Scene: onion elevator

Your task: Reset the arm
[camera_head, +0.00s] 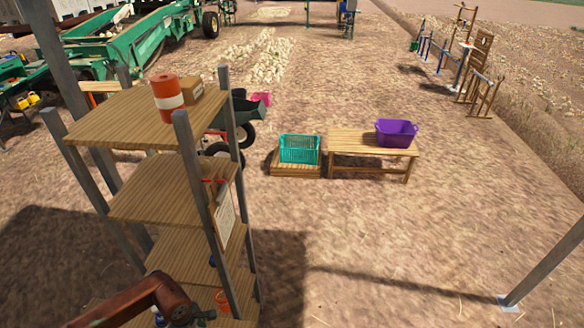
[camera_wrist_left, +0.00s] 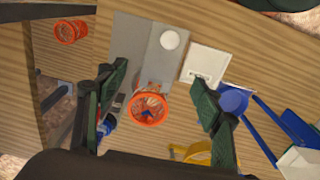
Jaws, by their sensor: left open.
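My left gripper (camera_wrist_left: 158,78) is open in the left wrist view, its two dark green fingers spread wide with nothing held between them. An orange round container (camera_wrist_left: 148,109) with small things in it shows between the fingers, apart from both; how far below it lies I cannot tell. In the head view my left arm comes in at the lower left, beside the wooden shelf (camera_head: 160,185); its gripper cannot be made out there. My right gripper is in neither view.
In the left wrist view another orange container (camera_wrist_left: 68,31), a blue scoop-like thing (camera_wrist_left: 233,100) and a yellow thing (camera_wrist_left: 198,153) lie on wood. The head view shows a green crate (camera_head: 299,150), a bench (camera_head: 350,141) with a purple tub (camera_head: 396,132), and open ground to the right.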

